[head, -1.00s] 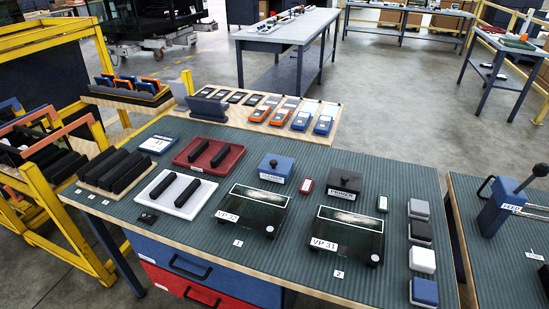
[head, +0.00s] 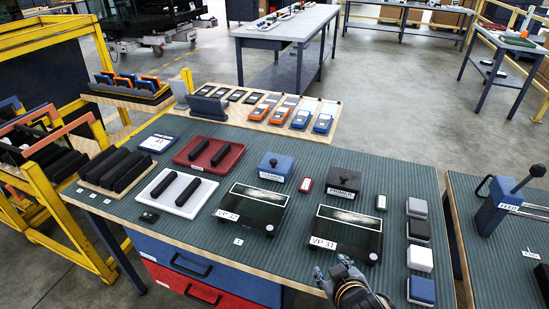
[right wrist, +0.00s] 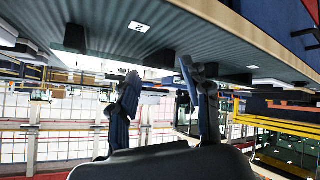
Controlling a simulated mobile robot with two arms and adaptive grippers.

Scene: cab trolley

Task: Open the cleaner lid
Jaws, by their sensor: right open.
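A blue square box (head: 276,168) with a lid, a small dark knob on top and a white label stands on the green bench top, behind the glass panel marked VP 32. I take it for the cleaner; its label is too small to read surely. Its lid looks shut. My right gripper (head: 331,267) is at the bench's front edge, in front of the VP 31 panel and well apart from the blue box. In the right wrist view its two fingers (right wrist: 162,85) are spread with nothing between them. My left gripper is not in view.
A black lidded box (head: 343,183) labelled PRIMER stands right of the blue box, with a small red item (head: 306,185) between them. Glass panels VP 32 (head: 252,208) and VP 31 (head: 345,232) lie in front. Several small blocks (head: 419,258) line the right edge.

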